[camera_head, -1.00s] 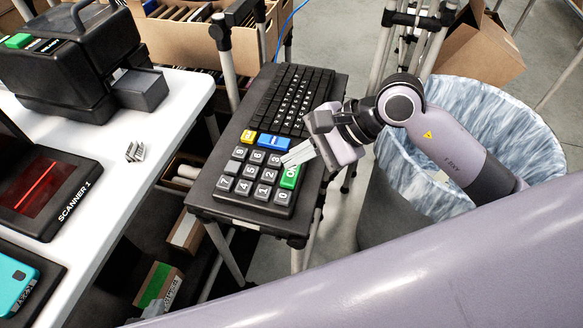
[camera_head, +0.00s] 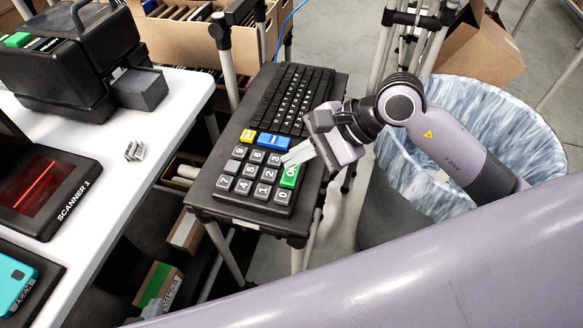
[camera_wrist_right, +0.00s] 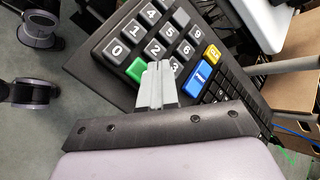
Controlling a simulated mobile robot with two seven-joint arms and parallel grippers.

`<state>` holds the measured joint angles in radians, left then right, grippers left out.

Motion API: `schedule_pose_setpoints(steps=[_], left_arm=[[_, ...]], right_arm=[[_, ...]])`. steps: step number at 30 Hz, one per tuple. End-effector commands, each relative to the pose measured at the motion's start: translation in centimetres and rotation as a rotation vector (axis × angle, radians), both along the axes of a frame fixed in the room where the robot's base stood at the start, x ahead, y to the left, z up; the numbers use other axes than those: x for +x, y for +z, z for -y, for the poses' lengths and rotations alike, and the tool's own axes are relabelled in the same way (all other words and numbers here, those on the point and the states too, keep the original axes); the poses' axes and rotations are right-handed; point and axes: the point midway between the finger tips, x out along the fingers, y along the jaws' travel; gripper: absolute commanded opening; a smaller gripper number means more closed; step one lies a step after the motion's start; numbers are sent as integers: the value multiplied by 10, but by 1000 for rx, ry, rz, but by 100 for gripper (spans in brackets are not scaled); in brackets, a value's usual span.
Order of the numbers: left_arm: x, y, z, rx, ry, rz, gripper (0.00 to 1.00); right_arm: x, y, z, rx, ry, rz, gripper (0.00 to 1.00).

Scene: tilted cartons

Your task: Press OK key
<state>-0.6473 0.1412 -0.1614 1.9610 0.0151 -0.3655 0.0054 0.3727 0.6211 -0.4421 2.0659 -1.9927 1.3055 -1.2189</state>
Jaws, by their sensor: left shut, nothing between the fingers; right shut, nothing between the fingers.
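The green OK key (camera_head: 289,178) sits at the corner of the number keypad, on a large black keyboard (camera_head: 235,210). My right gripper (camera_head: 285,160) reaches in from the right, shut and empty, with its fingers just beside and above the OK key. In the right wrist view, the shut fingertips (camera_wrist_right: 161,66) partly cover the green key (camera_wrist_right: 133,70) and lie close to the 3 key. I cannot tell whether they touch any key. My left gripper is not in view.
A blue key (camera_head: 273,141) and a yellow key (camera_head: 248,135) lie beside the number keys. A white table (camera_head: 160,140) with a scanner (camera_head: 45,185) stands at the left. A lined bin (camera_head: 480,110) stands behind my right arm.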

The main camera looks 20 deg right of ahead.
Motion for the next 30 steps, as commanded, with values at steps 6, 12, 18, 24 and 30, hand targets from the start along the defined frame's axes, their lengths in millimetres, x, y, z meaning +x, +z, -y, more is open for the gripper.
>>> schedule_pose_setpoints(steps=[6, 12, 18, 24, 30], left_arm=[[0, -11, 0, 0, 0, 1, 0], [0, -11, 0, 0, 0, 1, 0], [0, -11, 0, 0, 0, 0, 0], [0, -13, 0, 1, -1, 0, 0], [0, -17, 0, 1, -1, -2, 0]], right_arm=[[0, -8, 0, -1, 1, 2, 0], [0, -7, 0, 0, 1, 1, 0], [0, -7, 0, 0, 1, 1, 0], [0, -9, 0, 0, 0, 0, 0], [0, -11, 0, 0, 0, 0, 0]])
